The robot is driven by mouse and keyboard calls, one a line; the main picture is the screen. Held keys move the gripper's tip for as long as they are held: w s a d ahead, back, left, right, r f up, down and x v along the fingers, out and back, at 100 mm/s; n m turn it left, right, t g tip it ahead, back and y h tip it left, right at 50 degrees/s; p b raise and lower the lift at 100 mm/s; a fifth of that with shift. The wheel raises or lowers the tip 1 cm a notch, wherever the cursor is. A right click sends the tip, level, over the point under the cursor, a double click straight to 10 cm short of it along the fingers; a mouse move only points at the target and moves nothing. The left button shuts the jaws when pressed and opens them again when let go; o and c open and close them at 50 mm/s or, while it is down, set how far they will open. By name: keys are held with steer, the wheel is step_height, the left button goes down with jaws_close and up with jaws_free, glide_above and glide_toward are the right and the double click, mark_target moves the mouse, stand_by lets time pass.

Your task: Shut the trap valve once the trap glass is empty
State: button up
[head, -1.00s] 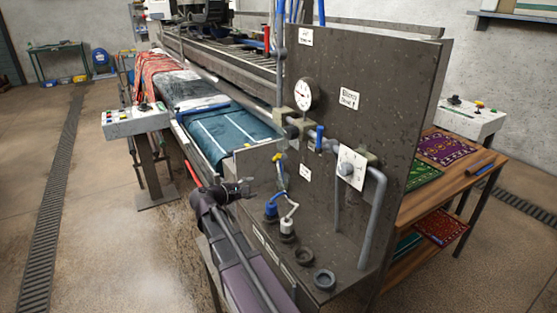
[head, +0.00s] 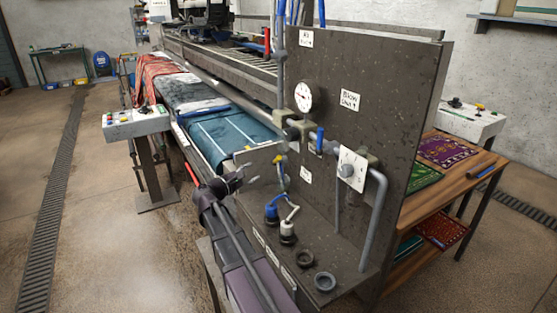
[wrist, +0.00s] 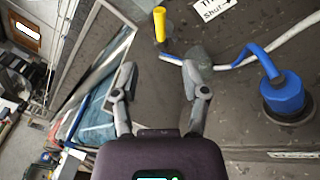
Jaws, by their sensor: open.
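A small valve with a yellow handle (wrist: 160,25) stands out from the dark panel in the wrist view; I take it for the trap valve. The handle also shows in the head view (head: 280,160). A label reading "Shut" with an arrow (wrist: 215,8) is beside it. My gripper (head: 250,180) is open and empty, left of and slightly below the valve in the head view. In the wrist view its fingers (wrist: 160,80) are spread, with the yellow handle beyond them, apart from both. I cannot make out the trap glass or its contents.
A blue-capped fitting (wrist: 283,95) with a hose sits right of my gripper, beside a white-capped one (head: 287,230). A rug (head: 225,135) lies behind.

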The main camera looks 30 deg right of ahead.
mark_target(276, 160)
steer(key=x, duration=1.3)
steer(key=shift+d, duration=0.15)
jaws_close()
